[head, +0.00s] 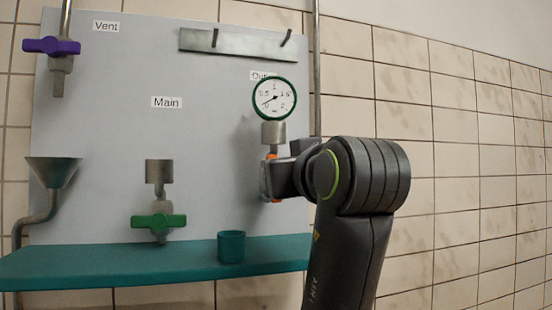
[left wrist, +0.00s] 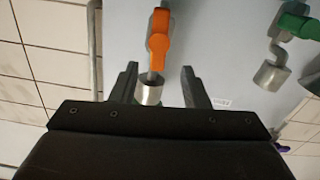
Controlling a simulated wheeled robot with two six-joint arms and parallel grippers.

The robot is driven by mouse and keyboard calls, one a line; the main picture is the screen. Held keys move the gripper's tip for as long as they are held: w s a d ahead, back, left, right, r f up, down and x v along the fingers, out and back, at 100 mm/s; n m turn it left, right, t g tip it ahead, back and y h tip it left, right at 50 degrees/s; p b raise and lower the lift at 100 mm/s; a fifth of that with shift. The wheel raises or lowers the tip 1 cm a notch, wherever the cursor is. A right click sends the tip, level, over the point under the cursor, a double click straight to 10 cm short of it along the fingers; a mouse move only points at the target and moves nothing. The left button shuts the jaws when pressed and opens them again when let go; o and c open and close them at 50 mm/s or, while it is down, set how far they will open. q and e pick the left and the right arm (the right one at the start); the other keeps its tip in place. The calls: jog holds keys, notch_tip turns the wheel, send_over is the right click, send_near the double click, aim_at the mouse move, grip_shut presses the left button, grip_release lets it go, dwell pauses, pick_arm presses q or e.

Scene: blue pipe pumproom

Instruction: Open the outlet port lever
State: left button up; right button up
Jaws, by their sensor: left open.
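The orange outlet lever (left wrist: 159,38) shows in the left wrist view, its length running up the picture. Its near end lies between the lines of my two fingertips; I see no finger touching it. In the head view only small orange bits (head: 271,157) show, the rest hidden behind my left gripper (head: 268,182). My left gripper also shows in the left wrist view (left wrist: 160,78), open, with a finger on each side of a metal cup (left wrist: 150,93). The outlet label (head: 262,76) is partly hidden by the round gauge (head: 274,98). My right gripper is in neither view.
A purple vent lever (head: 51,46) is at upper left, a green main lever (head: 158,221) lower middle. A funnel (head: 54,170) stands at left. A teal cup (head: 231,246) sits on the teal shelf (head: 130,268). Two hooks stick out of a metal bar (head: 245,44) above the gauge.

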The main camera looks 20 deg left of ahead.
pick_arm(q)
jog(key=p+x, duration=0.2)
jog(key=x, duration=0.4)
jog(key=shift+w, duration=0.2)
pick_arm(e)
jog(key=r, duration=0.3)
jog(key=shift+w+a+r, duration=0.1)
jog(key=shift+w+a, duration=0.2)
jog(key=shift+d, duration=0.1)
